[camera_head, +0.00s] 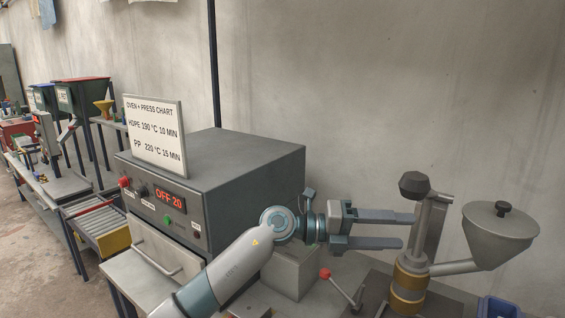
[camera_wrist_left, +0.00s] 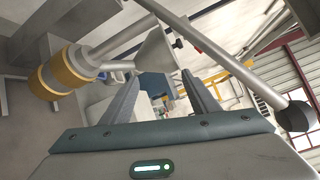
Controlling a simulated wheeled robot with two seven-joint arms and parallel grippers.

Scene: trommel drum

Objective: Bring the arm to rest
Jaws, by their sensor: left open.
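My left gripper (camera_head: 372,229) reaches in from the lower left, past the front right of the oven, with its fingers pointing right. Its two fingers are apart with nothing between them. They end close to the upright post of the injection press (camera_head: 424,225); I cannot tell if they touch it. In the left wrist view the open fingers (camera_wrist_left: 158,92) point toward a grey funnel (camera_wrist_left: 155,52), with the press's brass-coloured barrel (camera_wrist_left: 55,80) to the left. My right gripper is not in view.
The grey oven (camera_head: 240,165), its display reading "OFF 20", carries a chart sign (camera_head: 155,133). A red-knobbed lever (camera_head: 325,273) stands below my gripper. The press's hopper (camera_head: 497,240) sticks out right. A blue bin (camera_head: 498,307) sits at the lower right. A roller table (camera_head: 98,222) is left.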

